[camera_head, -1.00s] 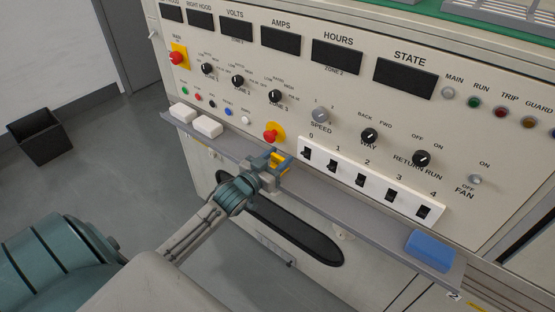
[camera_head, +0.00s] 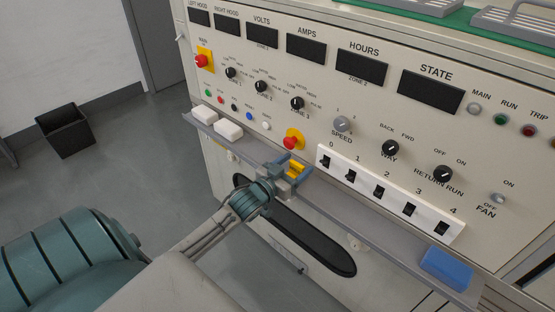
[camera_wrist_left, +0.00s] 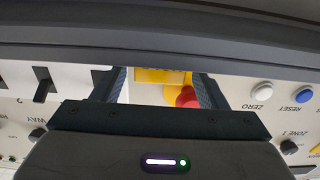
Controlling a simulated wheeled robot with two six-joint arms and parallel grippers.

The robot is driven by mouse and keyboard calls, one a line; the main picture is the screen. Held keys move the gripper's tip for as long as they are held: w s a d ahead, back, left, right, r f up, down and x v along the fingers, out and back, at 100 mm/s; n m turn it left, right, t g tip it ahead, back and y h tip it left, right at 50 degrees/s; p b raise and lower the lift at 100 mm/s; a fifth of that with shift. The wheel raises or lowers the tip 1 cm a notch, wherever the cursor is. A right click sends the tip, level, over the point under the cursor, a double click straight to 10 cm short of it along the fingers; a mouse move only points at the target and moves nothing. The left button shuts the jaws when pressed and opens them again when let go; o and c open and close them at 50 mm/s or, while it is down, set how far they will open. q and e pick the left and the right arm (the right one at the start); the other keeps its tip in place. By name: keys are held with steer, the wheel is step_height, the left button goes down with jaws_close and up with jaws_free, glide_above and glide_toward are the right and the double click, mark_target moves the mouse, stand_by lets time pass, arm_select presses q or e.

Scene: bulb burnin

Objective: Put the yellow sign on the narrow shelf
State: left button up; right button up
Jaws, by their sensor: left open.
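The yellow sign (camera_head: 296,167) is a small yellow piece at the narrow shelf (camera_head: 373,231), below the red stop button. My left gripper (camera_head: 289,169) is at the shelf, open, with the sign between its fingers. In the left wrist view a yellow strip of the sign (camera_wrist_left: 160,76) shows between the two fingers, against the shelf's grey edge (camera_wrist_left: 160,53). Most of the sign is hidden, and I cannot tell whether a finger touches it. My right gripper is not in view.
White blocks (camera_head: 228,130) sit at the shelf's left end and a blue block (camera_head: 447,268) at its right end. The panel behind carries a red stop button (camera_head: 293,142) close to the gripper and a white switch strip (camera_head: 393,197). The shelf between strip and blue block is clear.

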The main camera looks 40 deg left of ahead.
mark_target(295, 166)
arm_select(q)
steer(key=s, duration=0.2)
steer(key=shift+s+a+p, duration=0.1)
steer(key=shift+s+p, duration=0.25)
steer(key=shift+s+f+b, duration=0.1)
steer(key=shift+s+b, duration=0.25)
steer(key=shift+s, duration=0.4)
steer(key=s+a+f+n+g+y+b, duration=0.1)
steer(key=s+f+n+g+y+b, duration=0.3)
steer(key=s, duration=0.8)
steer(key=s+d+f+m+g+h, duration=0.3)
steer(key=s+d+f+g, duration=0.4)
steer(key=s+d+f, duration=0.4)
steer(key=shift+s+d+m+g, duration=0.4)
steer(key=shift+s+d+m, duration=0.1)
steer(key=shift+s+d, duration=0.5)
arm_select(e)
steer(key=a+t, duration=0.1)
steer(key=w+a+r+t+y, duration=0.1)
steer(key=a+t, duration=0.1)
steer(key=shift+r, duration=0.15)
